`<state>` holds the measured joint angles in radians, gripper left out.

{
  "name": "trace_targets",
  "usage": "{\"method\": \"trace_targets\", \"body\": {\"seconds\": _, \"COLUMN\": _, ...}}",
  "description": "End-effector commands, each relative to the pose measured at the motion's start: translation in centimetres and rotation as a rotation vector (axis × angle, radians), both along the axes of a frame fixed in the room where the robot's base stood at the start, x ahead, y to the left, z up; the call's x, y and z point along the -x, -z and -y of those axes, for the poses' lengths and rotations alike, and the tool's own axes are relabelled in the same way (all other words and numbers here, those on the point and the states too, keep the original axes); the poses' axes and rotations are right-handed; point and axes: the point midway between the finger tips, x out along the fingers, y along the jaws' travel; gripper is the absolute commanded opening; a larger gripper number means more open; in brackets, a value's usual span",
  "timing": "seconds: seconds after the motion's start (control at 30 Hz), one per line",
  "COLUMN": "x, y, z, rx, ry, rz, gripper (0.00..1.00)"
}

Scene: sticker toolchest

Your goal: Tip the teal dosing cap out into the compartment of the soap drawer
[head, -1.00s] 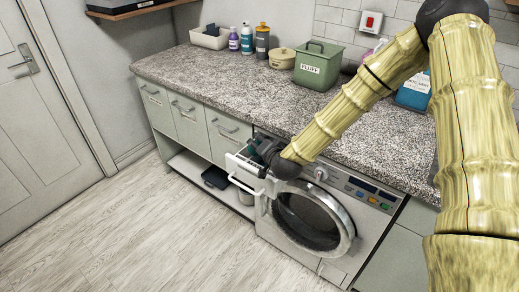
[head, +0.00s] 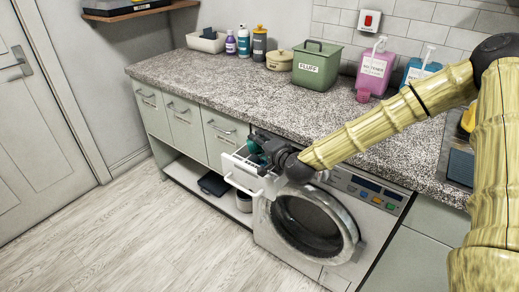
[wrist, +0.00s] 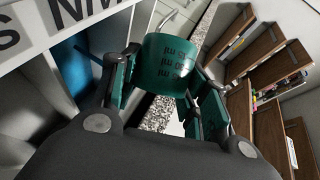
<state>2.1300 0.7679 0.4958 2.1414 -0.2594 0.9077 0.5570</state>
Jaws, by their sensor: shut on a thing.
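The teal dosing cap (wrist: 168,58) is between the fingers of my gripper (wrist: 165,85) in the wrist view. The ml marks on its wall appear upside down there. In the head view my gripper (head: 262,150) is shut on the cap (head: 253,147) above the soap drawer (head: 243,175). The white drawer is pulled out at the upper left of the washing machine. Large dark letters on a white surface show at the upper left of the wrist view. The inside of the drawer and of the cap cannot be made out.
The washing machine (head: 330,225) stands under the speckled worktop (head: 215,90), whose edge is just behind my gripper. On the worktop stand a green FLUFF tin (head: 315,68), a pink dispenser (head: 374,70) and a blue dispenser (head: 418,72). The floor in front is clear.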

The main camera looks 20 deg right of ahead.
Motion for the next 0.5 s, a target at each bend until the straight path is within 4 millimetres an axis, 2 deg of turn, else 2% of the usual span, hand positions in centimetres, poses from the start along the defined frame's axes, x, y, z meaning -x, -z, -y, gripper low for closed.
{"method": "trace_targets", "body": {"seconds": 0.5, "x": 0.09, "y": 0.10, "z": 0.44, "rx": -0.171, "ry": 0.001, "rz": 0.028, "gripper": 0.32}}
